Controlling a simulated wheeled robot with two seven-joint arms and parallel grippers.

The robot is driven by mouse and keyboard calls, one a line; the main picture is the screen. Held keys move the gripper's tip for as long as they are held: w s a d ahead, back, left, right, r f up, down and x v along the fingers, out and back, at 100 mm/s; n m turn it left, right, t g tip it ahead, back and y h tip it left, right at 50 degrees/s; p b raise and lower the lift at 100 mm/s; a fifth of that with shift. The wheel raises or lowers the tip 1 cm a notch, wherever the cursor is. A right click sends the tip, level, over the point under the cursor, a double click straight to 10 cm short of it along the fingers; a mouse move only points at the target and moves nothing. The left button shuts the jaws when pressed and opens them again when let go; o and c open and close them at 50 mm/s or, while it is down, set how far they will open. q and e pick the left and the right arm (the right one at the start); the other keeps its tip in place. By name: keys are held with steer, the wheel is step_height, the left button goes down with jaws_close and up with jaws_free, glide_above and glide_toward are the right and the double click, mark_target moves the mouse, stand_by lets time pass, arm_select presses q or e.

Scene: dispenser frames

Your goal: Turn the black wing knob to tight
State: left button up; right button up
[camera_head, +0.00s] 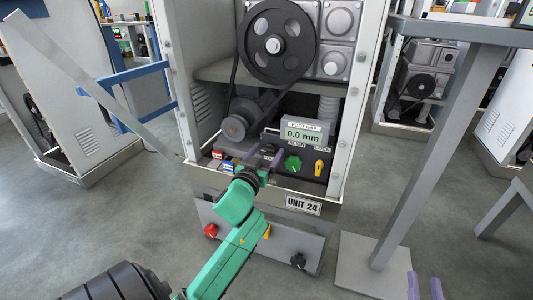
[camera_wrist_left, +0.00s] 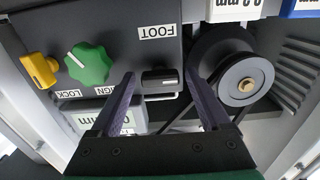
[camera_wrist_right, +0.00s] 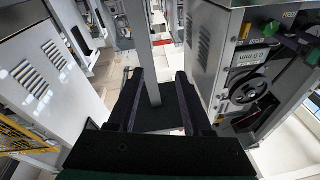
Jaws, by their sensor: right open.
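The black wing knob (camera_wrist_left: 160,78) sits on the dark control panel beside the FOOT label in the left wrist view, its bar lying across the picture. My left gripper (camera_wrist_left: 161,75) is open, with one finger on each side of the knob and gaps showing. In the head view the left gripper (camera_head: 258,165) is at the panel and largely covers the knob. The display (camera_head: 303,132) reads 0.0 mm. My right gripper (camera_wrist_right: 159,73) is open and empty; its fingertips (camera_head: 425,286) show at the bottom right of the head view, away from the panel.
A green knob (camera_head: 293,163) and yellow lever (camera_head: 319,168) are beside the black knob. A pulley (camera_wrist_left: 241,78) is at its other side. Lower, a plate carries a red knob (camera_head: 210,230) and another black knob (camera_head: 298,261). A grey post (camera_head: 435,150) stands right of the cabinet.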

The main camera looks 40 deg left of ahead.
arm_select(q)
steer(key=c, duration=1)
steer(key=shift+m+p, duration=0.6)
steer(key=shift+m, duration=0.1)
steer(key=shift+c, duration=0.2)
steer(key=shift+m+p, duration=0.65)
steer(key=shift+m, duration=0.25)
arm_select(e)
steer(key=s+a+f+g+h, duration=0.1)
steer(key=s+f+g, duration=0.2)
steer(key=s+f, duration=0.45)
steer(key=s+f+g, duration=0.4)
steer(key=f, duration=0.6)
arm_select(q)
steer(key=m+p, duration=0.2)
steer(key=m, duration=0.1)
steer(key=m+p, duration=0.1)
steer(key=m, duration=0.4)
steer(key=shift+m+p, duration=0.3)
steer(key=shift+m, duration=0.1)
steer(key=m, duration=0.4)
steer(key=shift+m, duration=0.3)
steer(key=shift+f+m, duration=0.1)
steer(key=shift+m, duration=0.5)
arm_select(e)
steer(key=shift+g, duration=0.3)
step_height(320, 180, up, 5)
steer(key=shift+r, duration=0.1)
steer(key=shift+w, duration=0.1)
